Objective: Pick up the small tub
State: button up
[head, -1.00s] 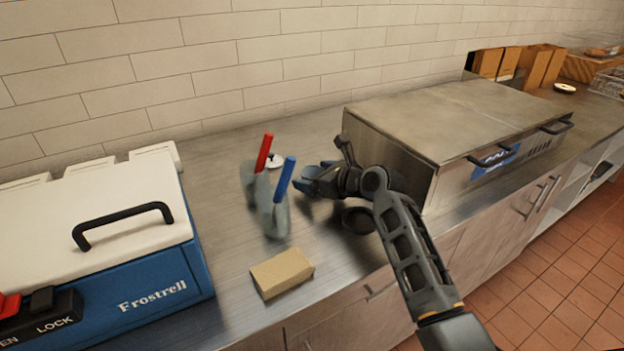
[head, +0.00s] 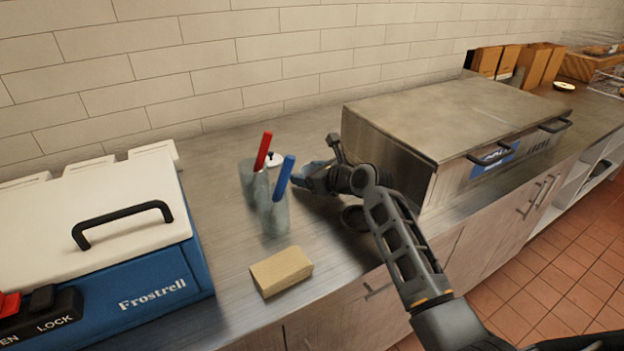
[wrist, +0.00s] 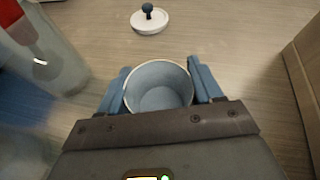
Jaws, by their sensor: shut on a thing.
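The small tub (wrist: 158,92) is round, open-topped and pale blue-grey with a light rim. In the wrist view it sits between the two blue fingers of my gripper (wrist: 160,84), which is shut on it, one finger on each side. Its inside looks empty. In the head view my gripper (head: 308,178) is over the counter, left of the steel appliance and right of the blue-handled glass; the tub cannot be made out clearly there. I cannot tell whether the tub's base touches the counter.
A white lid with a dark knob (wrist: 150,21) lies beyond the tub. Clear glasses holding a red stick (head: 264,150) and a blue stick (head: 284,178) stand close left. A steel appliance (head: 395,160) stands close right. A tan block (head: 281,271) lies in front; a cooler (head: 150,265) stands left.

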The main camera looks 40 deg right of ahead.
jog(key=shift+r, duration=0.1)
notch_tip(320, 180, up, 10)
jog(key=shift+f, duration=0.1)
dwell(0.5)
